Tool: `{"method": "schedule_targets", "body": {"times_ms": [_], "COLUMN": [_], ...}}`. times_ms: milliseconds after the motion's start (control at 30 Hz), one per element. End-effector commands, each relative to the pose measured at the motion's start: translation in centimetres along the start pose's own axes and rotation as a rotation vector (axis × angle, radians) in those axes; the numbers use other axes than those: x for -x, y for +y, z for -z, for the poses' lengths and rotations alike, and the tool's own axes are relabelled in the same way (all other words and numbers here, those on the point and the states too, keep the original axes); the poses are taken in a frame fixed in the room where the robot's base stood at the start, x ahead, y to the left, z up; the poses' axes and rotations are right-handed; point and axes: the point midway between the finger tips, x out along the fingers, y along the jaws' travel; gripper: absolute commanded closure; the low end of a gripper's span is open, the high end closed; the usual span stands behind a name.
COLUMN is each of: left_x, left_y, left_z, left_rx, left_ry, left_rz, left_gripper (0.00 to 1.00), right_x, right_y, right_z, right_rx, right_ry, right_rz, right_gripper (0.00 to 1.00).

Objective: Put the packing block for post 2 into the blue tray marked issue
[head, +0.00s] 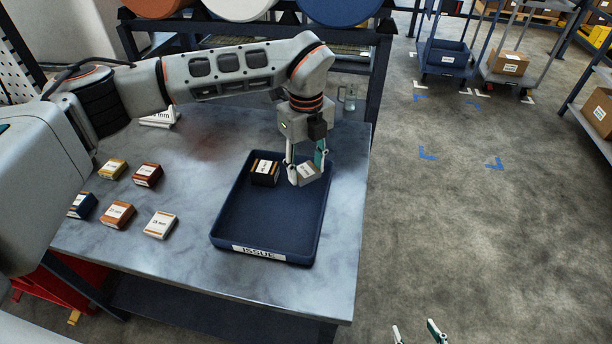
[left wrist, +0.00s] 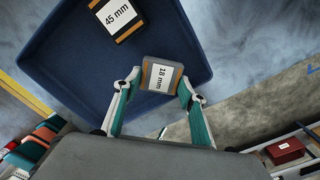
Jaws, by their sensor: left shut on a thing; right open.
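The blue tray marked ISSUE (head: 222,236) lies on the table; its wall also shows in the left wrist view (left wrist: 52,75). A black block (head: 265,172) sits in its far left part; in the left wrist view its label reads 45 mm (left wrist: 117,16). My left gripper (head: 306,168) is shut on a greyish block with an orange edge, labelled 18 mm (left wrist: 161,74). It holds this block over the far right part of the tray; the exact height is hard to tell. My right gripper (head: 418,334) is open and empty at the bottom, beyond the table's right edge.
On the table's left are several labelled blocks: yellow (head: 112,168), dark red (head: 147,174), dark blue (head: 81,205), orange (head: 118,214) and cream (head: 159,224). A white sign (head: 160,117) and a glass jug (head: 350,98) stand further back. Trolleys (head: 446,58) stand beyond open floor.

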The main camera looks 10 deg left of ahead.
Motion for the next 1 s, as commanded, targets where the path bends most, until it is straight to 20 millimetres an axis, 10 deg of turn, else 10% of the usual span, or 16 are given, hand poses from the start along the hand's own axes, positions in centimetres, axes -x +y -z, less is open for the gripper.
{"method": "schedule_targets", "body": {"times_ms": [600,633,667,1000], "left_x": [-3.6,-3.5,-3.5,-3.4], "left_y": [0.1,0.0,0.0,0.0], "left_z": [0.0,0.0,0.0,0.0], "left_rx": [0.001,0.001,0.001,0.0], "left_ry": [0.0,0.0,0.0,0.0], "left_rz": [-0.002,-0.001,-0.001,-0.001], "left_gripper": [0.8,0.51,0.44,0.42], "right_x": [-0.1,-0.1,-0.1,-0.1], "right_y": [-0.1,-0.1,-0.1,0.0], "right_z": [-0.7,-0.7,-0.7,-0.3], "right_rx": [0.0,0.0,0.0,0.0], "right_ry": [-0.01,-0.01,-0.01,-0.005], "right_rz": [0.001,0.001,0.001,0.0], "right_gripper": [0.48,0.48,0.48,0.48]}}
